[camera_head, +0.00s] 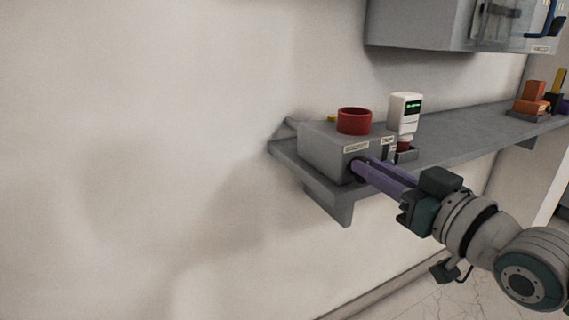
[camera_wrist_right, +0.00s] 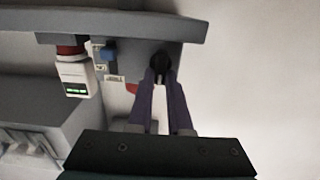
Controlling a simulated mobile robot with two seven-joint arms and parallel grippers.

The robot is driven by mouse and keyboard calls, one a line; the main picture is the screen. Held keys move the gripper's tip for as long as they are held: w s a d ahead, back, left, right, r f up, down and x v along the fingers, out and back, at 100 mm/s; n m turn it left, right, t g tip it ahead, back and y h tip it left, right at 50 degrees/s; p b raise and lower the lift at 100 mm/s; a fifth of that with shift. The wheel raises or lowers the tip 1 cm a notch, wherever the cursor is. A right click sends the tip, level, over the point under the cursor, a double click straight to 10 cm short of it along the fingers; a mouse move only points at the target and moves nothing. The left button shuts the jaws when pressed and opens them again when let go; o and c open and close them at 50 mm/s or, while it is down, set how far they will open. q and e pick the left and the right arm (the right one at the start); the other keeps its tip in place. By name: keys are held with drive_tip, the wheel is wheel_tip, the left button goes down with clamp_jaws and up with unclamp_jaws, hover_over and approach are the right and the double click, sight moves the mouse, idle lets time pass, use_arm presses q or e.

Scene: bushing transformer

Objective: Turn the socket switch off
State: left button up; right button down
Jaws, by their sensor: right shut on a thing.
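A grey box (camera_head: 325,148) sits at the near end of a grey wall shelf, with a red round part (camera_head: 354,121) on top and small labels on its front. A black round knob (camera_wrist_right: 158,62) is on the box's front; I take it for the socket switch. My right gripper (camera_head: 358,167) has purple fingers that reach the box front; in the wrist view its fingertips (camera_wrist_right: 158,78) are closed around the knob. The fingers hide part of the knob, so its exact turn position cannot be told. My left gripper is not in view.
A white device with a green display (camera_head: 404,107) stands just right of the box. A blue part (camera_wrist_right: 108,53) is beside the knob. A grey cabinet (camera_head: 410,25) hangs above the shelf (camera_head: 460,136). Orange items (camera_head: 530,97) lie at the far end.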

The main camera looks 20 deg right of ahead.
drive_tip(key=shift+n, duration=0.4)
drive_tip(key=n, duration=1.1)
drive_tip(key=a+f+n+p, duration=0.1)
drive_tip(key=n, duration=0.5)
idle(0.3)
drive_tip(key=shift+n, duration=0.3)
drive_tip(key=c, duration=0.8)
unclamp_jaws()
drive_tip(key=shift+c, duration=0.2)
drive_tip(key=shift+s, duration=0.1)
